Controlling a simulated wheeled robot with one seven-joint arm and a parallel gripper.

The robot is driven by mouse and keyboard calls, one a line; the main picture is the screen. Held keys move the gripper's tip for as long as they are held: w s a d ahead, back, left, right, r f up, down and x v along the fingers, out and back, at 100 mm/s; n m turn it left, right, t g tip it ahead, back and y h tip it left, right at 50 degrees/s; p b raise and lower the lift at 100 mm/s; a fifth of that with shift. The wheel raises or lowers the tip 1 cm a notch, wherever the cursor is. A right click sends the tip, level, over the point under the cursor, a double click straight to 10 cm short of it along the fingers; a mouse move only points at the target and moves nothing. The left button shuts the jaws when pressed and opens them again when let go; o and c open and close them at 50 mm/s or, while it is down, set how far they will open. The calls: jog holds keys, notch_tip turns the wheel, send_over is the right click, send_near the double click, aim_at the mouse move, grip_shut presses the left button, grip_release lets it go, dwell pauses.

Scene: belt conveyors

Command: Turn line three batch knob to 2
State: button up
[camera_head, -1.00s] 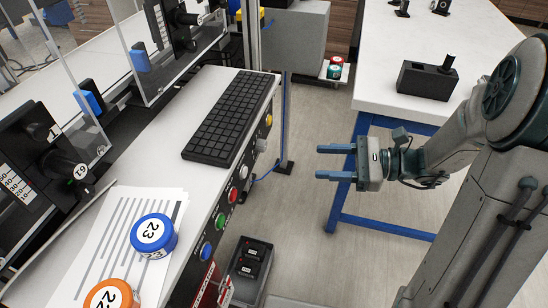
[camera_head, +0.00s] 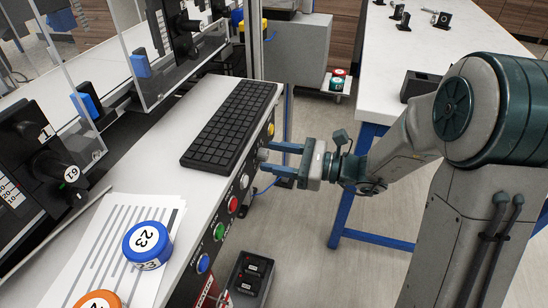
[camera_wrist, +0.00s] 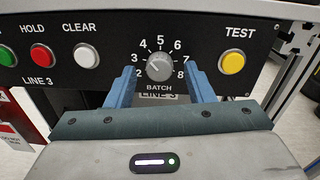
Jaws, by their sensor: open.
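The batch knob (camera_wrist: 159,67) is a round grey dial on the black Line 3 panel (camera_wrist: 107,73). Numbers from 2 to 8 arc around it, with BATCH below. Its pointer mark is too small to read surely. My gripper (camera_wrist: 161,70) is open, with one blue finger on each side of the knob and a gap on both sides. In the head view my gripper (camera_head: 268,157) reaches left to the panel front, and the grey knob (camera_head: 263,154) shows at its fingertips.
A yellow TEST button (camera_wrist: 232,62) is right of the knob. White CLEAR (camera_wrist: 86,54) and red HOLD (camera_wrist: 41,56) buttons are to its left. A keyboard (camera_head: 232,125) lies on top of the console. A white table (camera_head: 385,90) stands behind my arm.

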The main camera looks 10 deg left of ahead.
jog(key=shift+a, duration=0.4)
jog(key=c, duration=1)
jog(key=n+b, duration=0.7)
jog(key=b, duration=0.2)
jog(key=n+b, duration=0.8)
jog(key=b, duration=0.2)
jog(key=shift+t+h, duration=0.3)
jog(key=shift+n, duration=0.4)
